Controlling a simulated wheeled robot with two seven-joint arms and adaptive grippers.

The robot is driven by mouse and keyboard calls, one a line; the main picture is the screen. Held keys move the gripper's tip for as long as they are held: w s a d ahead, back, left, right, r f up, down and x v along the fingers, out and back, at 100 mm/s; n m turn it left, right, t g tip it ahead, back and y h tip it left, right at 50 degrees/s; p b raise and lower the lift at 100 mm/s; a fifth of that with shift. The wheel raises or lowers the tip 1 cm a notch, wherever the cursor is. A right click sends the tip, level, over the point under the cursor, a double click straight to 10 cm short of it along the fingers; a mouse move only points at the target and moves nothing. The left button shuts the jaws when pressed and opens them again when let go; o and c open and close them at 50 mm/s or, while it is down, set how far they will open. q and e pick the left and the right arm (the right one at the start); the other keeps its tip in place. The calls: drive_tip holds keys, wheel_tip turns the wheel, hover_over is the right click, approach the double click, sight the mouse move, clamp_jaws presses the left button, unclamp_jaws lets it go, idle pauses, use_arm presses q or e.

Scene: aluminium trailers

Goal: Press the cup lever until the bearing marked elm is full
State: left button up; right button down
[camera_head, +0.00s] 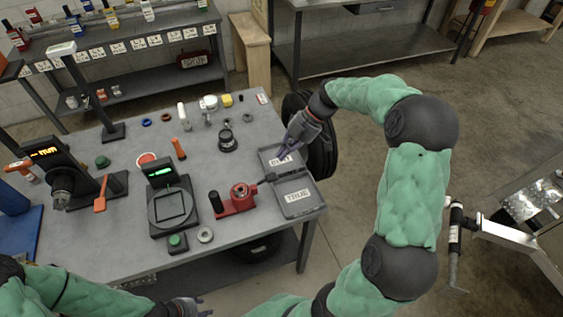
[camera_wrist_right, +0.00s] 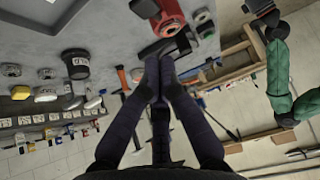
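A red device (camera_head: 238,197) with a black upright handle stands near the bench's front right. A dark lever (camera_head: 264,181) reaches right from it towards a grey two-part tray. In the right wrist view the red device (camera_wrist_right: 166,14) is at the top. My right gripper (camera_head: 281,154) is over the tray's rear part. Its fingers (camera_wrist_right: 159,60) lie together, with nothing clearly between them, close to a dark bar in the wrist view; contact is unclear. My left gripper (camera_head: 193,306) is partly cut off at the bottom. A metal ring (camera_head: 205,235) lies at the front. No elm mark is readable.
The grey tray (camera_head: 311,205) has a front label reading TRUE. A scale (camera_head: 173,206) with a green display and a green button (camera_head: 177,241) stand left of the red device. A black pot (camera_head: 228,142) and small parts stand behind. A tyre (camera_head: 319,155) is beyond the right edge.

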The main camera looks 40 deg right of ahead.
drive_tip(key=v, duration=0.4)
drive_tip(key=shift+a+r, duration=0.15)
drive_tip(key=shift+r, duration=0.3)
drive_tip(key=shift+s, duration=0.1)
drive_tip(key=shift+p, duration=0.3)
idle(1.8)
drive_tip(key=w+a+f+m+t+h+p, duration=0.2)
drive_tip(key=a+p, duration=0.5)
drive_tip(key=a, duration=0.4)
drive_tip(key=shift+w+f+m+t+h, duration=0.2)
drive_tip(key=shift+m+t+h, duration=0.5)
drive_tip(key=shift+m, duration=0.7)
drive_tip(key=shift+f, duration=0.15)
drive_tip(key=b, duration=0.5)
hover_over(266, 180)
drive_tip(key=a, duration=0.1)
wheel_tip(266, 180, down, 7)
drive_tip(key=shift+s+d+f+b, duration=0.1)
drive_tip(key=shift+d+f+b, duration=0.15)
drive_tip(key=shift+f+b, duration=0.55)
